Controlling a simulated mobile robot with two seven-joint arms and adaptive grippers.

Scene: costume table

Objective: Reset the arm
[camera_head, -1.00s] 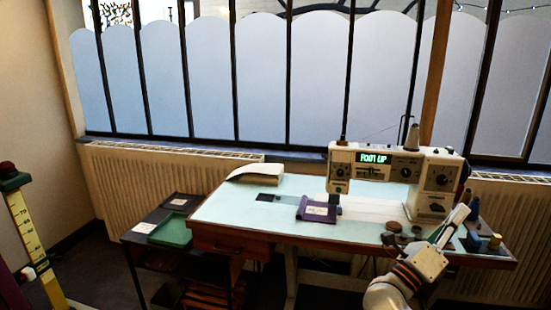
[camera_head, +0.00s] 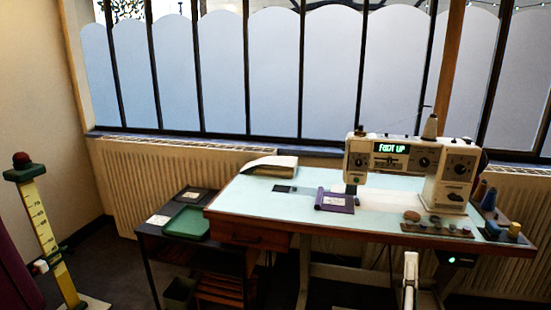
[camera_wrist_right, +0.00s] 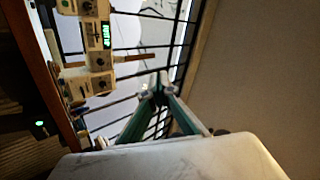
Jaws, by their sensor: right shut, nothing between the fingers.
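My right gripper (camera_head: 410,262) shows as a narrow pale shape at the bottom of the head view, in front of the sewing table (camera_head: 290,212). In the right wrist view its two fingers (camera_wrist_right: 160,88) meet at their tips, with nothing between them. The sewing machine (camera_head: 452,178) stands on the table behind the gripper, and its green display reads "FOOT UP". A purple piece with a white label (camera_head: 335,201) lies on the table at the machine's left end. My left gripper is not in view.
A low black side table (camera_head: 150,231) with a green tray (camera_head: 183,222) stands left of the sewing table. Thread spools (camera_head: 489,199) and small round items (camera_head: 412,216) sit at the table's right. A yellow measuring post (camera_head: 42,225) stands far left. Radiators and windows line the back.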

